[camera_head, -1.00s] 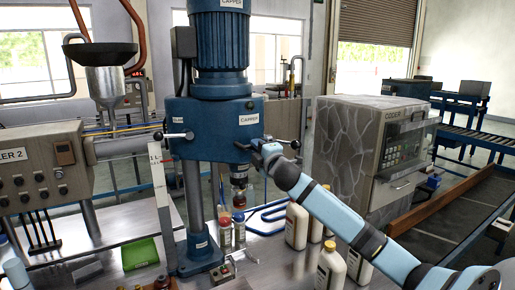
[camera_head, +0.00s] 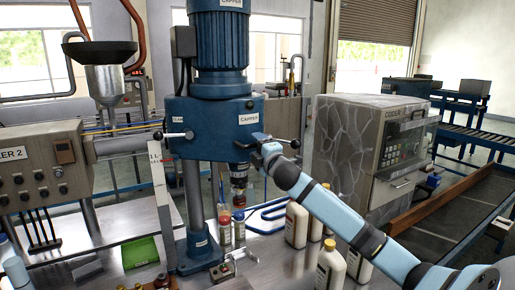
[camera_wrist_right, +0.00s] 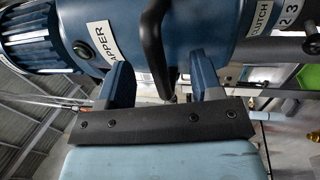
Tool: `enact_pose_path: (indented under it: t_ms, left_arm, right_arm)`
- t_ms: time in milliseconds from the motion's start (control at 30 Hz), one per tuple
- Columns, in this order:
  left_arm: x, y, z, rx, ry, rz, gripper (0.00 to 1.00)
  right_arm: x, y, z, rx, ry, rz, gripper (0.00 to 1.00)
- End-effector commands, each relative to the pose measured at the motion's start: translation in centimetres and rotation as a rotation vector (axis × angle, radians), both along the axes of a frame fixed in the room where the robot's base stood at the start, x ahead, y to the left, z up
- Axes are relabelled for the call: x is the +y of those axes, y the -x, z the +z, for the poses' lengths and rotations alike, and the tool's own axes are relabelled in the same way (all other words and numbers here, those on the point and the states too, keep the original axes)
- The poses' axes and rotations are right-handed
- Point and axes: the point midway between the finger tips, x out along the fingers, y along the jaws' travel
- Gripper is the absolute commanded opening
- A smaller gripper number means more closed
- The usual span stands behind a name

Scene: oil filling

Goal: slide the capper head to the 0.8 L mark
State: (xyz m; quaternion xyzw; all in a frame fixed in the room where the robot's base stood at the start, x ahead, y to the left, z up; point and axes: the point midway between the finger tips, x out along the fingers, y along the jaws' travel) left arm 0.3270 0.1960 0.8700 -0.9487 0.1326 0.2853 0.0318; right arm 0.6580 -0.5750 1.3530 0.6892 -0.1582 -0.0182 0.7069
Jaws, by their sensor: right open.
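The blue capper head (camera_head: 215,128) sits on a vertical column (camera_head: 197,210) with a large blue motor (camera_head: 220,40) on top. A white scale strip (camera_head: 160,185) with a "1 L" label at its top stands left of the column. My right gripper (camera_head: 266,147) is at the right side of the head, by a dark handle (camera_head: 279,138). In the right wrist view the right gripper (camera_wrist_right: 155,80) has its two fingers apart, with a black lever (camera_wrist_right: 155,45) reaching down between them. My left gripper is out of view.
Small bottles (camera_head: 225,230) stand beneath the head. White bottles (camera_head: 297,222) stand on the bench to the right, below my right arm. A green tray (camera_head: 140,252) lies at the left. A stone-patterned coder machine (camera_head: 345,145) stands behind at the right.

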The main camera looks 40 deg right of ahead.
Motion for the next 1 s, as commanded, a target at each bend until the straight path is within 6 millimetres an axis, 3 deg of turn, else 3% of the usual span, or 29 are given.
enact_pose_path:
  t_ms: [167,800,1000]
  left_arm:
    - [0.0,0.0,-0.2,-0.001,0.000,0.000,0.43]
    - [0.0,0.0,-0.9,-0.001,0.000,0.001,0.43]
    - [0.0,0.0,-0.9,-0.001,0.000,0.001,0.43]
  right_arm:
    - [0.2,0.8,-0.3,0.001,0.001,0.000,0.60]
    - [2.0,7.9,-1.7,0.001,0.000,0.001,0.60]
    - [2.2,8.6,-1.8,-0.001,0.000,0.000,0.60]
